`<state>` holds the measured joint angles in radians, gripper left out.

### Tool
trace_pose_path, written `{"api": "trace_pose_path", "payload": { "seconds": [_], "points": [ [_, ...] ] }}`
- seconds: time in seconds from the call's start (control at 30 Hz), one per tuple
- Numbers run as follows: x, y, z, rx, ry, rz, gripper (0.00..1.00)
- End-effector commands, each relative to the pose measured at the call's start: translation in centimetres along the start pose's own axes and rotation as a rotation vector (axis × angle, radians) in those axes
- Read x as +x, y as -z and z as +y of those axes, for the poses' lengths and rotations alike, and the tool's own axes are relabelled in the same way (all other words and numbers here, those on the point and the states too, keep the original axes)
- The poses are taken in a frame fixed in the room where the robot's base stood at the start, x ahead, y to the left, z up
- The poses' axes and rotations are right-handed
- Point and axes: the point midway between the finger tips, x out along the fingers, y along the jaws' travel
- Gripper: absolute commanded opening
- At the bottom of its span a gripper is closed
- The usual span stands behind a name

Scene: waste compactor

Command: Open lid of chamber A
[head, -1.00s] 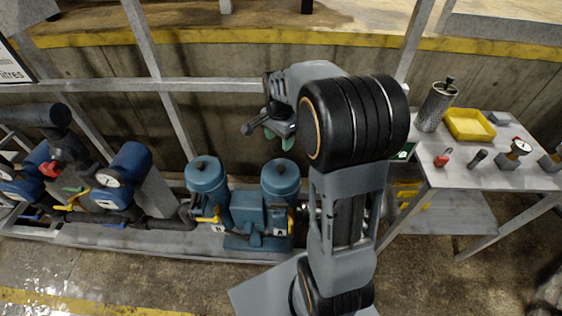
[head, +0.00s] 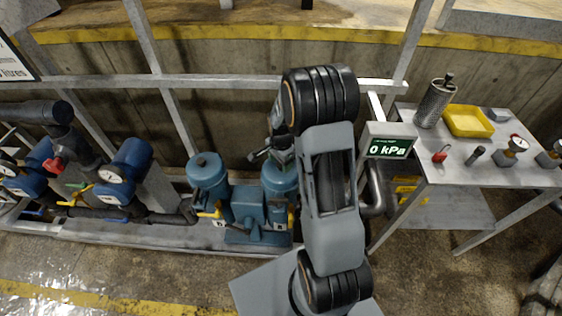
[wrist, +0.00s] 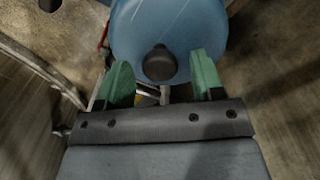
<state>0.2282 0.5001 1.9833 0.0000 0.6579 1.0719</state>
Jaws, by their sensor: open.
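Two blue chambers with domed lids stand side by side on a blue base, the left chamber (head: 207,172) and the right chamber (head: 279,183). Each has a small white label and a yellow lever in front. The labels are too small to read surely. My gripper (head: 266,154) is at the top of the right chamber and partly covers it. In the wrist view, a blue lid (wrist: 200,25) with a dark round knob (wrist: 159,64) lies ahead. The green fingers of my gripper (wrist: 160,72) are apart, one to each side of the knob. Contact cannot be told.
A display (head: 389,147) reading 0 kPa stands right of my arm. A metal table (head: 460,175) with a yellow tray (head: 468,121) and small parts is farther right. Pipes and blue gauges (head: 122,172) are at left. A grey rail (head: 220,82) runs behind the chambers.

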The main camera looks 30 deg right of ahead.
Motion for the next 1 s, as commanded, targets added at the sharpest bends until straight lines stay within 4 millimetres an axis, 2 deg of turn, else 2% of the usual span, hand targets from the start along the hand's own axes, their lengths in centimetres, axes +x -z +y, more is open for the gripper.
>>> {"api": "trace_pose_path", "payload": {
  "seconds": [0.37, 1.0],
  "points": [
    [0.4, -0.03, 0.01, -0.001, 0.0, 0.0, 0.61],
    [0.38, -0.01, 0.04, 0.0, -0.001, 0.0, 0.01]
  ]
}}
